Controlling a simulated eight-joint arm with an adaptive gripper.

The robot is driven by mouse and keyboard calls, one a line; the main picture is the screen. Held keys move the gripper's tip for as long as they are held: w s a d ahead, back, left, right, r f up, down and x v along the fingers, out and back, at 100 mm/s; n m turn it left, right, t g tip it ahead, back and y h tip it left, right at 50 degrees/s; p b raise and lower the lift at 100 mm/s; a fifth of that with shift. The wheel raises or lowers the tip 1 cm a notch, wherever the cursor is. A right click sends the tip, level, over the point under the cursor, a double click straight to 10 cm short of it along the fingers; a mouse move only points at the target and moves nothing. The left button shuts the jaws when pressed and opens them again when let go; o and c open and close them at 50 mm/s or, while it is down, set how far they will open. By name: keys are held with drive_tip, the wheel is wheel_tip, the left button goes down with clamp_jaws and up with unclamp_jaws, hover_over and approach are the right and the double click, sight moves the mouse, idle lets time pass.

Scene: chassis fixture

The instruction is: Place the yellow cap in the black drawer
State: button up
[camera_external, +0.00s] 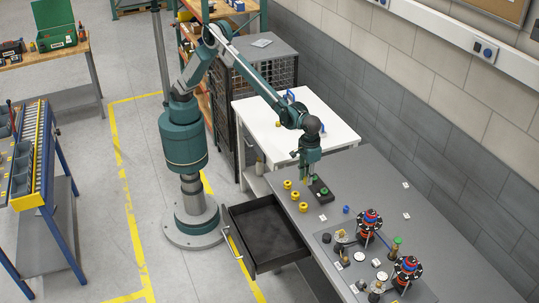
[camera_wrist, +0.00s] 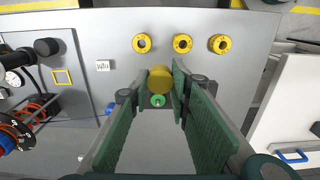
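Three yellow caps (camera_external: 295,195) stand in a row on the grey table; they also show in the wrist view (camera_wrist: 182,43). Another yellow cap (camera_wrist: 160,78) sits between my fingertips, with a finger close against each side. My gripper (camera_wrist: 160,82) appears shut on it; it points down above the table in the external view (camera_external: 304,178). The black drawer (camera_external: 262,238) is pulled open at the table's front edge, to the lower left of my gripper, and looks empty.
A blue piece (camera_external: 346,209) lies to the right, before a plate (camera_external: 326,240) with red, blue and black fixtures. A white table (camera_external: 340,130) stands behind.

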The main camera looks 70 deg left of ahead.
drive_tip(key=s+d+m, duration=0.2)
drive_tip(key=s+d, duration=0.5)
drive_tip(key=s, duration=0.4)
drive_tip(key=s+d+m, duration=0.2)
drive_tip(key=s+d, duration=0.5)
drive_tip(key=s, duration=0.3)
hover_over(277, 254)
wheel_tip(277, 254, down, 17)
drive_tip(key=shift+f+b, duration=0.2)
drive_tip(key=shift+b, duration=0.15)
drive_tip(key=shift+w, duration=0.1)
drive_tip(key=shift+f, duration=3.1)
drive_tip(key=shift+f, duration=0.15)
drive_tip(key=shift+f, duration=1.75)
drive_tip(key=shift+f+b, duration=0.15)
drive_tip(key=shift+b, duration=0.2)
